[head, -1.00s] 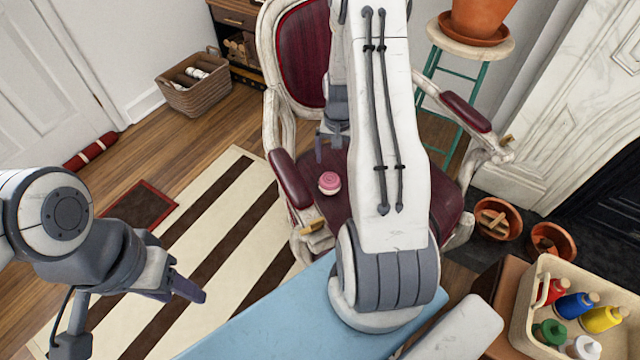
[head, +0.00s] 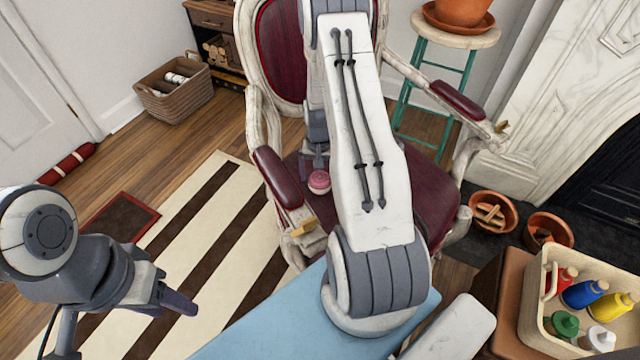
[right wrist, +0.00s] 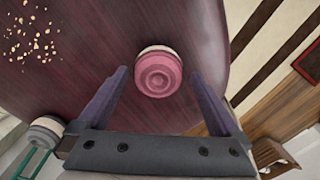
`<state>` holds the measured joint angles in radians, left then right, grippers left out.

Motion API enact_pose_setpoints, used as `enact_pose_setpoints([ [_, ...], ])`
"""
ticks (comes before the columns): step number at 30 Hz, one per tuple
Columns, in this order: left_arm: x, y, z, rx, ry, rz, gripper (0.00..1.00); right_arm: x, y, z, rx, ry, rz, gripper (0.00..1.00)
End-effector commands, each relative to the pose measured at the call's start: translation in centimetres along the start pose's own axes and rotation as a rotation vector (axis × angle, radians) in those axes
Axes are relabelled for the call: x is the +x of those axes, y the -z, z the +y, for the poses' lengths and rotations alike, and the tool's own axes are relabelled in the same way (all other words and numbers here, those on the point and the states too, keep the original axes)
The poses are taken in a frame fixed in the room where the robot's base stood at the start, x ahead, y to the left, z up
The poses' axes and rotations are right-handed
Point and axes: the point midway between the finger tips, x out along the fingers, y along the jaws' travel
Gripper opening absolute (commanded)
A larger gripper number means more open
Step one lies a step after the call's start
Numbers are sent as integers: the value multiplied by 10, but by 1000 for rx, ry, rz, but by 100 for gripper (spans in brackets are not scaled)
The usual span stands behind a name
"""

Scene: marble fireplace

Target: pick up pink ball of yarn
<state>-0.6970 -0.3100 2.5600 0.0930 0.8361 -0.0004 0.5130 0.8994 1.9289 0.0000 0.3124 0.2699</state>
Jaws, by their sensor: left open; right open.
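The pink ball of yarn (head: 319,181) is a small round pink thing with a pale band, on the dark red seat of the armchair (head: 430,190). In the right wrist view the yarn (right wrist: 158,74) lies ahead of and between the fingertips of my right gripper (right wrist: 162,82), which is open and empty. No contact shows. In the head view my right gripper (head: 314,162) is just behind the yarn, partly hidden by my right arm. My left gripper (head: 122,322) is open and empty over the striped rug at the lower left.
The chair's left armrest (head: 277,176) is close beside the yarn. Pale flecks (right wrist: 28,35) lie on the seat. A teal stool (head: 455,38) with a potted plant stands behind right. A bin of paint bottles (head: 538,318) is at the lower right. A striped rug (head: 215,215) lies left.

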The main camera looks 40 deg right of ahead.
Motion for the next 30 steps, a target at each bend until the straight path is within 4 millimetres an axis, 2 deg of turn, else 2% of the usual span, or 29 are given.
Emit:
enact_pose_setpoints([
  [1, 6, 0, 0, 0, 0, 0, 50, 13, -1, 1, 1, -1, -3, 100],
  [6, 12, -1, -1, 0, 0, 0, 50, 35, -1, 2, 3, 0, -2, 100],
  [13, 11, -1, -1, 0, 0, 0, 50, 36, -1, 2, 3, 0, -1, 100],
  [14, 11, -1, -1, 0, 0, 0, 50, 36, -1, 2, 3, 0, -1, 92],
  [15, 11, -1, -1, 0, 0, 0, 50, 36, -1, 2, 3, 0, -1, 77],
  [19, 11, -1, -1, 0, 0, 0, 50, 36, -1, 2, 3, 0, -1, 27],
  [20, 11, -1, -1, 0, 0, 0, 50, 36, -1, 2, 3, 0, 0, 24],
  [30, 9, 0, -1, 0, 0, 0, 50, 30, 0, 2, 3, 0, 1, 24],
])
